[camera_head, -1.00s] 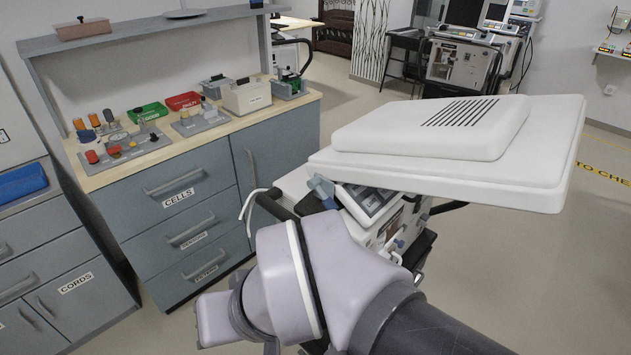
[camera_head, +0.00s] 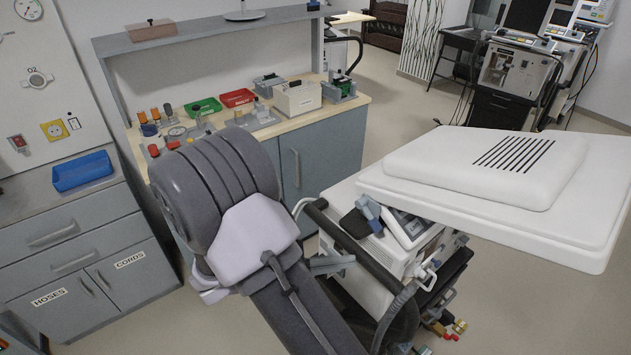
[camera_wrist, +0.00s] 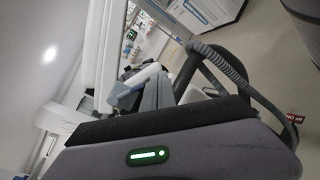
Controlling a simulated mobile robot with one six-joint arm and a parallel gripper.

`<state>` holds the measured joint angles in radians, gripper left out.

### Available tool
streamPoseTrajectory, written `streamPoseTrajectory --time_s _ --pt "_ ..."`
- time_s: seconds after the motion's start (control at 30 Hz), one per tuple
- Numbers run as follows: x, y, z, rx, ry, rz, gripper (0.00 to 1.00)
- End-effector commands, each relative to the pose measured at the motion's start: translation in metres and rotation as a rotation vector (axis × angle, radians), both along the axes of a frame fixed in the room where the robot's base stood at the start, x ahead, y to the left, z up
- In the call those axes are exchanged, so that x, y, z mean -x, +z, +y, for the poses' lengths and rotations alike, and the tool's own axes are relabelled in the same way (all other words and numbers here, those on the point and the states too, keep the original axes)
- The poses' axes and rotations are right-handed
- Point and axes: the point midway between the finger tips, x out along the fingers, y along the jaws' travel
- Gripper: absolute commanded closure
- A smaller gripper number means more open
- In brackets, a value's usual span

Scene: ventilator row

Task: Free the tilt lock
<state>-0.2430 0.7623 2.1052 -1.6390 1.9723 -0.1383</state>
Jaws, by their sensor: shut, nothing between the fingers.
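A blue-grey lever (camera_head: 369,208), which looks like the tilt lock, stands at the left side of the ventilator's display (camera_head: 408,228), under the edge of a large white slab-like panel (camera_head: 575,230). My gripper (camera_head: 335,263) is shut and empty, to the left of and below the lever in the head view, apart from it. My arm hides part of the gripper. In the wrist view the grey fingers (camera_wrist: 157,92) point away beyond my dark wrist housing, close to the white slab's edge (camera_wrist: 106,45). Whether they touch anything there I cannot tell.
A black handle bar (camera_head: 345,240) and a corrugated hose (camera_wrist: 238,75) lie close to my gripper. A bench (camera_head: 345,130) with trays and parts stands behind my arm. Another ventilator (camera_head: 515,75) is at the back right.

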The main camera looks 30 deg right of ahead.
Motion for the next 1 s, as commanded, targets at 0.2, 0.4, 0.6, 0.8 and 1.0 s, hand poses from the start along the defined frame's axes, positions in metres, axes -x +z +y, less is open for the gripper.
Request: streamPoseTrajectory --time_s 0.2,0.4,0.6,0.8,1.0 --pt "-0.045 -0.034 0.006 0.259 0.270 0.156 1.00" --pt "-0.050 -0.041 0.007 0.285 0.304 0.165 1.00" --pt "-0.050 -0.041 0.005 0.284 0.302 0.166 1.00" --pt "-0.048 -0.036 -0.025 0.283 0.297 0.165 1.00" --pt "-0.047 -0.028 -0.064 0.283 0.297 0.165 1.00"
